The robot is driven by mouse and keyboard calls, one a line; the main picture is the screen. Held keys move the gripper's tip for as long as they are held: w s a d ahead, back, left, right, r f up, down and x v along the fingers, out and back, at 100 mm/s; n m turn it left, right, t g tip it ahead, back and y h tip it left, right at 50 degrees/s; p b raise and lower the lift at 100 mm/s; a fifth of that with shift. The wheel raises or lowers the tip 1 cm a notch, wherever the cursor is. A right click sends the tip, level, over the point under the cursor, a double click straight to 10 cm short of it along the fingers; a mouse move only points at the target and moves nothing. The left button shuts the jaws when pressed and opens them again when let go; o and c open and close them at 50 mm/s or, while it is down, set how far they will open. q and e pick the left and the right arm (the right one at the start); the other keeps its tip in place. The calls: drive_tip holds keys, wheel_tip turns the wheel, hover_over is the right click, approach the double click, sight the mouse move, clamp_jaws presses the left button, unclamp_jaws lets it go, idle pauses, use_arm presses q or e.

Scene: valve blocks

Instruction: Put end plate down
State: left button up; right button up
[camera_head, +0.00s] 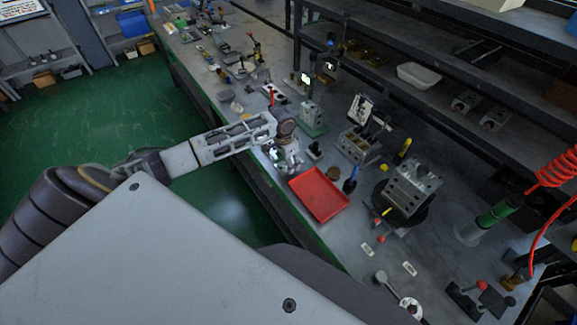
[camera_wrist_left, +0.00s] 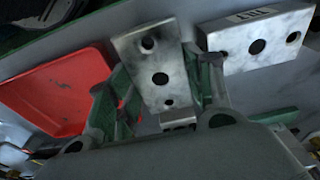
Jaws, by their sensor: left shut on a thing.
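The end plate (camera_wrist_left: 154,62), a grey metal plate with several round holes, stands between the green fingers of my left gripper (camera_wrist_left: 162,90) in the left wrist view. The gripper is shut on it. In the head view my left gripper (camera_head: 286,155) is over the bench near its front edge, just left of the red tray; the plate is too small to make out clearly there. In the wrist view a second metal block with holes (camera_wrist_left: 235,38) is to the right of the held plate, apart from it. My right gripper is not in view.
The red tray (camera_head: 318,193) looks empty and also shows in the wrist view (camera_wrist_left: 62,92). A valve block (camera_head: 412,187) stands on a dark round base to the right. Another block assembly (camera_head: 358,145) is behind the tray. Shelves line the bench's back.

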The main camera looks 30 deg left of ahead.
sight(285, 165)
use_arm(q)
drive_tip(key=shift+f, duration=1.3)
drive_tip(key=shift+f, duration=0.1)
drive_tip(key=o, duration=0.9)
drive_tip(key=shift+o, duration=0.2)
wheel_tip(285, 165, up, 12)
drive_tip(key=s, duration=0.1)
drive_tip(key=shift+s+a, duration=0.15)
drive_tip(key=shift+a, duration=0.15)
